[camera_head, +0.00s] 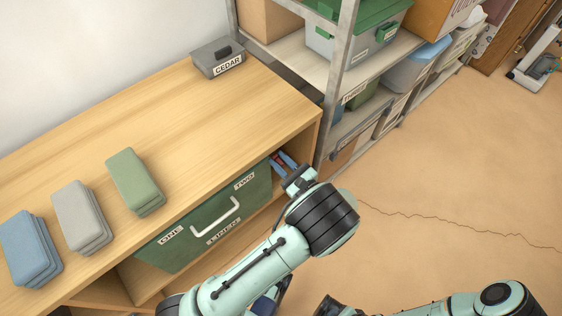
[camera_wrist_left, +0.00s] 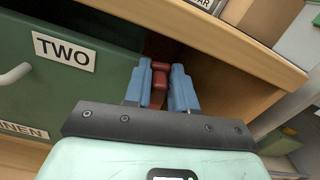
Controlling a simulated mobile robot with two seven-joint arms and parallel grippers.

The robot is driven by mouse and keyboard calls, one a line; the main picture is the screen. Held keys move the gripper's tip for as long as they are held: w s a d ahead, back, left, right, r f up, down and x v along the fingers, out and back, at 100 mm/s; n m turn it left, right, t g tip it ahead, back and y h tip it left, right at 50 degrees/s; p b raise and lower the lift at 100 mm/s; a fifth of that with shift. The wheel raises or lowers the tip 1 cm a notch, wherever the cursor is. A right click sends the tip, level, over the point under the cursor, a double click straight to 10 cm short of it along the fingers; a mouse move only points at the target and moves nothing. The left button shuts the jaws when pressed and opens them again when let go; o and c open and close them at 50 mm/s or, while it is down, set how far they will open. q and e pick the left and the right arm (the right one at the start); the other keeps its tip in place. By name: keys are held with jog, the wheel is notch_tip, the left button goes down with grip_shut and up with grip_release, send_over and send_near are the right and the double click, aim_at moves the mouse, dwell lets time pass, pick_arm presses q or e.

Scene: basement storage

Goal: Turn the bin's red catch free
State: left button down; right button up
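The green bin (camera_head: 195,232) sits in an opening under the wooden top, with a pale handle and labels ONE, TWO and LINEN. It also shows in the left wrist view (camera_wrist_left: 100,85). Its red catch (camera_wrist_left: 160,68) is at the bin's right end, by the TWO label. My left gripper (camera_wrist_left: 159,82) has its blue fingers on either side of the catch, with red filling the gap between them. In the head view my left gripper (camera_head: 284,162) reaches the bin's right end, and the catch is mostly hidden there. Blue and dark parts low under my left arm may be my right gripper, mostly hidden.
Blue (camera_head: 30,248), grey (camera_head: 82,216) and green (camera_head: 134,182) blocks lie on the wooden top (camera_head: 200,125). A grey CEDAR box (camera_head: 218,58) stands at its back. A metal shelf (camera_head: 335,80) with several containers is close on the right. The floor (camera_head: 470,170) beyond is clear.

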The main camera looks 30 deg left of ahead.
pick_arm(q)
jog(key=shift+w+d+r+m+p, duration=0.1)
jog(key=shift+w+r+m+p, duration=0.15)
jog(key=shift+m+p, duration=0.55)
jog(key=shift+w+d+f+m+p, duration=0.1)
jog(key=shift+w+f+m+p, duration=0.2)
jog(key=shift+p, duration=0.55)
jog(key=c, duration=1.1)
grip_release()
jog(key=v, duration=1.3)
jog(key=shift+s+d, duration=0.1)
jog(key=shift+d, duration=0.1)
